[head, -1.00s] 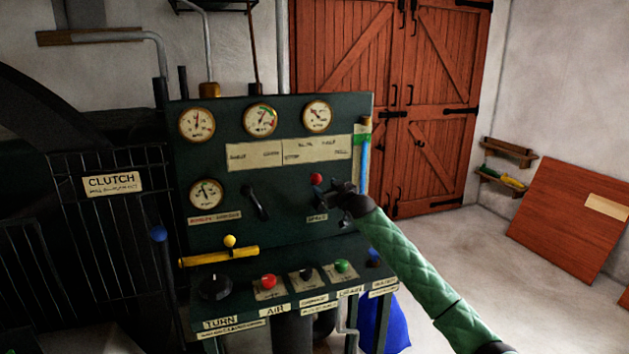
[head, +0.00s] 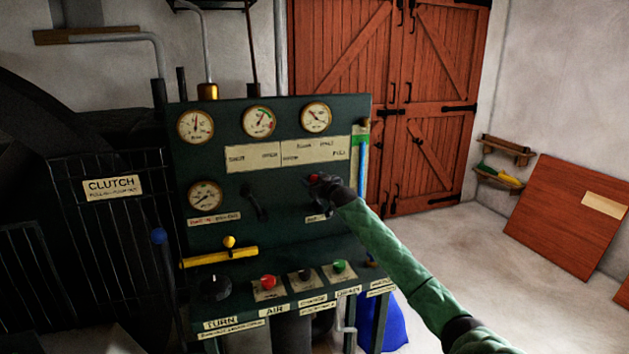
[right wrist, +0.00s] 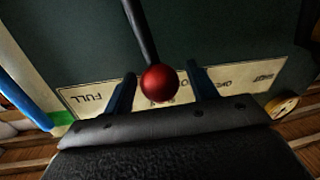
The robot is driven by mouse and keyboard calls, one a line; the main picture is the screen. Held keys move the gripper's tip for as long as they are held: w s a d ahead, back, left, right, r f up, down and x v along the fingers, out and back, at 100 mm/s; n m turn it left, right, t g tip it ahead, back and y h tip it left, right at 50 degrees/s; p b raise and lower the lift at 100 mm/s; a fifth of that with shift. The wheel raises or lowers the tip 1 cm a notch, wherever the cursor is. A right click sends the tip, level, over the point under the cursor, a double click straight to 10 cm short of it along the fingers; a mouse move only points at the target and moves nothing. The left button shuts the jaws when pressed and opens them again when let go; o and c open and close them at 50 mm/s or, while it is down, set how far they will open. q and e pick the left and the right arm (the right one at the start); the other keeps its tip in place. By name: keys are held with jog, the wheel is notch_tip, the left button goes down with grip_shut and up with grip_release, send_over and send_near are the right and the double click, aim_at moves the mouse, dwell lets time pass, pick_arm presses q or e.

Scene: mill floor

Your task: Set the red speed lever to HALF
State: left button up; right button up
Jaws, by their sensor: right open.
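The red speed lever's ball knob (head: 313,178) shows on the right half of the green control panel (head: 285,215). My right gripper (head: 320,184) is at the knob and partly hides the lever. In the right wrist view the red knob (right wrist: 160,83) on its dark rod stands between the two open blue fingers of my right gripper (right wrist: 163,90), with gaps on both sides. The pale scale plate (right wrist: 95,97) lies behind it, upside down, with FULL readable at the left; HALF is not clearly readable. My left gripper is not in view.
A black lever (head: 253,203) is left of the speed lever. Gauges (head: 259,121) line the panel top. A yellow handle (head: 218,257) and a red button (head: 268,282) are on the lower shelf. A blue tube (head: 361,170) stands at the panel's right edge.

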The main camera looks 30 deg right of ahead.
grip_shut()
jog(key=shift+s+d, duration=0.1)
jog(key=shift+d, duration=0.3)
pick_arm(q)
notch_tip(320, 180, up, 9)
jog(key=b, duration=0.2)
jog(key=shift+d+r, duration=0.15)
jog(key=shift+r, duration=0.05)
pick_arm(e)
jog(key=d+m, duration=0.2)
jog(key=s+d+m, duration=0.1)
jog(key=d+m, duration=0.2)
jog(key=shift+s+d+t, duration=0.2)
jog(key=shift+d+t, duration=0.1)
jog(key=shift+t, duration=0.1)
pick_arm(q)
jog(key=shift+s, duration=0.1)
pick_arm(e)
grip_release()
